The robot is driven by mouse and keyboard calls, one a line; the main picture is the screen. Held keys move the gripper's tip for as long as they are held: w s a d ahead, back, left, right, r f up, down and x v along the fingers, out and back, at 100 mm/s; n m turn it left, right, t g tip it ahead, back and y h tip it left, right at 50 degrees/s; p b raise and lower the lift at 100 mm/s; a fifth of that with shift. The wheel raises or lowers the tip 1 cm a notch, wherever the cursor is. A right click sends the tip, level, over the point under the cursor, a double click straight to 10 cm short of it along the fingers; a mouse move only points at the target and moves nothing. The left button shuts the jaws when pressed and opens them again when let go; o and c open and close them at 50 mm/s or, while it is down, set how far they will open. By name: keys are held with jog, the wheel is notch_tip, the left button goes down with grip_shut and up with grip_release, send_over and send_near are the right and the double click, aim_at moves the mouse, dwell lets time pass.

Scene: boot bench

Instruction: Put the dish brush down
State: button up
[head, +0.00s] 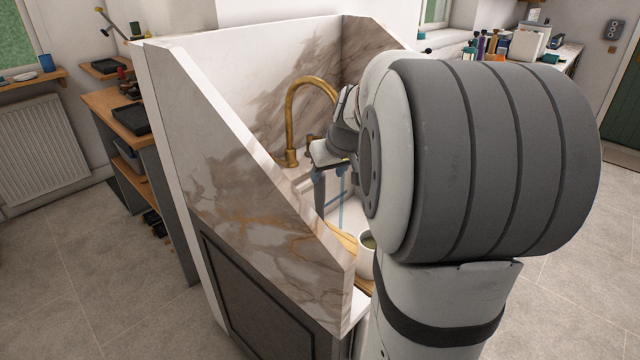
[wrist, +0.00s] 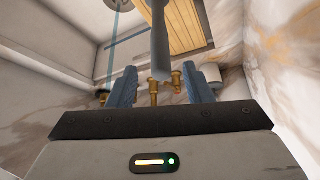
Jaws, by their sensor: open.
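My gripper (wrist: 160,68) is open, its two blue-grey fingers apart. In the head view my gripper (head: 331,187) points down over the white sink, partly hidden by my arm. A grey rod-like handle (wrist: 160,35), which looks like the dish brush, lies between the fingers in the wrist view, with gaps on both sides. Its far end runs out of the picture, so I cannot see a brush head or tell what it rests on. I cannot pick out the brush in the head view.
A brass tap (head: 290,115) rises behind the sink, beside a marble splashback (head: 230,135). A slatted wooden board (wrist: 198,25) lies by the basin. A pale cup (head: 366,256) stands near the front. A thin blue strip (wrist: 122,42) crosses the basin. The marble side wall is close.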

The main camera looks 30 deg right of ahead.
jog(key=shift+v, duration=1.4)
